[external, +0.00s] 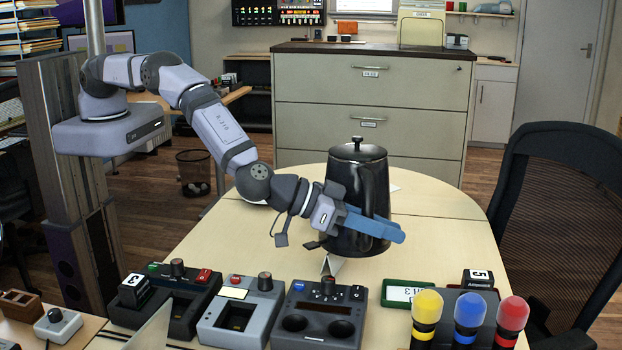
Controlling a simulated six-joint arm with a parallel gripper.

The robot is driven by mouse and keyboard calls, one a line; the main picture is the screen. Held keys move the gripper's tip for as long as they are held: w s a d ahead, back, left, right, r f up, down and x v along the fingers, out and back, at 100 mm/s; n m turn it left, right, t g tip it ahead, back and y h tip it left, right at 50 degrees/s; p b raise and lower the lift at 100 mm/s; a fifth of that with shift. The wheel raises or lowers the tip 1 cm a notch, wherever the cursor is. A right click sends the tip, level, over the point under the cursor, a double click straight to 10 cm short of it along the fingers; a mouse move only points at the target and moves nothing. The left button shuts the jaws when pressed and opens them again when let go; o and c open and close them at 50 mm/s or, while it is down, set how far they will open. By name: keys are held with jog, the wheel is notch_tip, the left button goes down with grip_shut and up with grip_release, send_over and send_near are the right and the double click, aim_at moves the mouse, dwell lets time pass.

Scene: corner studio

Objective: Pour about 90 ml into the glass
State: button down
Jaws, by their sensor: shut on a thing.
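A dark metal pitcher (355,180) with a knobbed lid stands upright over the light wooden table (440,225). My gripper (392,231) reaches in from the left, its blue fingers across the lower front of the pitcher. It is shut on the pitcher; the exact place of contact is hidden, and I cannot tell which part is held. I cannot tell whether the pitcher's base touches the table or is just above it. I see no glass that I can make out, and the pitcher's contents are hidden by its lid.
Several control boxes (238,311) line the front edge, with yellow (427,306), blue (470,310) and red (512,313) knobbed things at the right. A small pale wedge (332,264) lies below the pitcher. A black chair (560,200) stands right. The table's right side is mostly clear.

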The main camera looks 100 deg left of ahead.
jog(key=shift+w+d+f+m+b, duration=0.15)
jog(key=shift+f+m+b, duration=0.3)
jog(key=shift+b, duration=0.4)
jog(key=shift+d+f, duration=0.1)
jog(key=shift+f, duration=0.05)
